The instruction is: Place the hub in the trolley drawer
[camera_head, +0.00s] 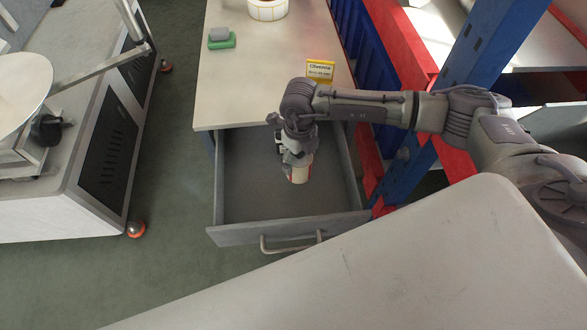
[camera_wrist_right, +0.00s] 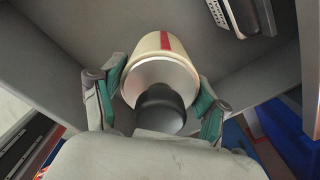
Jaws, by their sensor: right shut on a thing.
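The trolley drawer (camera_head: 245,185) is pulled open below the trolley top (camera_head: 235,90) in the head view. Its grey wall also shows in the wrist view (camera_wrist_right: 60,50). My right gripper (camera_head: 298,160) reaches down over the drawer's right half. It is shut on the hub (camera_head: 301,174), a cream cylinder with a red stripe. In the wrist view my right gripper (camera_wrist_right: 155,97) has a finger on each side of the hub (camera_wrist_right: 148,44), with the hub's silver face and dark core towards the camera. Whether the hub touches the drawer floor cannot be told. My left gripper is not in view.
A label roll (camera_head: 267,10), a green and grey block (camera_head: 222,40) and a yellow sign (camera_head: 320,70) are on the trolley top. A blue and red rack (camera_head: 480,45) stands close on the right. A grey machine (camera_head: 85,150) stands left. The drawer's left half is clear.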

